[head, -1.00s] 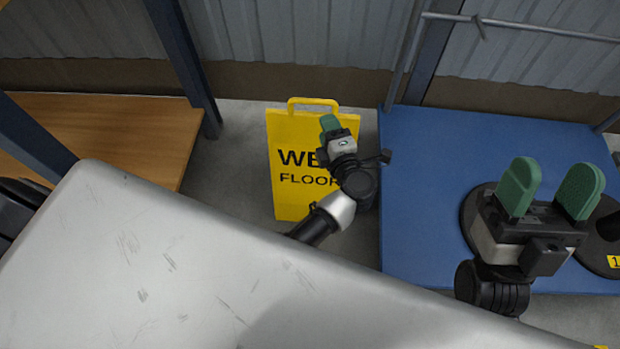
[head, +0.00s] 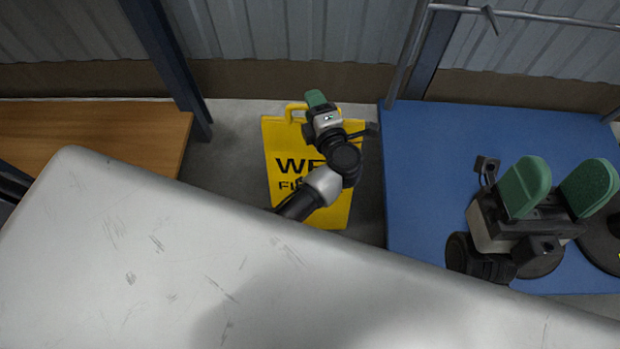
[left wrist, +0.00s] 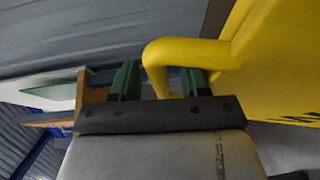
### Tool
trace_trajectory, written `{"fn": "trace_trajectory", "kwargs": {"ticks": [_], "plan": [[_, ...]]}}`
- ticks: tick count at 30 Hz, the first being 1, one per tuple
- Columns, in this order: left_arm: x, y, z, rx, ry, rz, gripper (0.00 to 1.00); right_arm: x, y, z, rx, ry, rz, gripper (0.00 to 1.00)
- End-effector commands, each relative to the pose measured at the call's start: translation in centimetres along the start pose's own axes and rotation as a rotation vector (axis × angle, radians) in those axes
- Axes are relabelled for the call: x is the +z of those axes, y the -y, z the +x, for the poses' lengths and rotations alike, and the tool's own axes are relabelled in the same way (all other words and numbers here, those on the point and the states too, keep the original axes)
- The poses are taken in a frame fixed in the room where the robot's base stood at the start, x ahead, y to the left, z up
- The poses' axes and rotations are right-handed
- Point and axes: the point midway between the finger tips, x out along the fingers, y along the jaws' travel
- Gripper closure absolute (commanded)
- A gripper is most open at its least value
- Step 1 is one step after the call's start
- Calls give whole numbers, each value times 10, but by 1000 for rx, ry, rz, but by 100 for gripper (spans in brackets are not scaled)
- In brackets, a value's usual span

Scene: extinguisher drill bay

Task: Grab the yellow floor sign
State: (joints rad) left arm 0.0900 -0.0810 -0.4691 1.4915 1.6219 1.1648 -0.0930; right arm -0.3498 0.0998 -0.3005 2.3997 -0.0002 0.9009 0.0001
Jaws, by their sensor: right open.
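The yellow floor sign (head: 283,150) stands on the grey floor at the centre of the head view, with a looped handle (head: 292,111) on top. My left arm hides much of its lettering. My left gripper (head: 316,99) is at the handle. In the left wrist view, its green fingers (left wrist: 160,82) are apart, with one end of the yellow handle (left wrist: 180,52) showing between them. The sign's panel (left wrist: 275,65) is at the right there. Whether the fingers touch the handle I cannot tell. My right gripper (head: 557,185) is open and empty above the blue platform.
A blue platform (head: 430,160) with round black bases on it lies right of the sign. A wooden surface (head: 100,125) and a dark blue post (head: 168,60) are at left. A corrugated wall (head: 290,35) closes the back. A metal rail (head: 540,17) runs at upper right.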

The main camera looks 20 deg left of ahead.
Motion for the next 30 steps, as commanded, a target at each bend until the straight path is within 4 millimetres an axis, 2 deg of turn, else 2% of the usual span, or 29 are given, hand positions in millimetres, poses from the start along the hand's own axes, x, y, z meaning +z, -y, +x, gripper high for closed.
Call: {"fn": "trace_trajectory", "kwargs": {"ticks": [1, 9, 30], "plan": [[0, 0, 0, 0, 0, 0, 58, 0, 0, 0, 0, 1, 0, 41], [0, 0, 0, 0, 0, 0, 99, 0, 0, 0, 0, 1, 0, 41], [0, -4, 0, 3, 0, -1, 100, 4, -1, 3, 0, 36, -3, 41]]}}
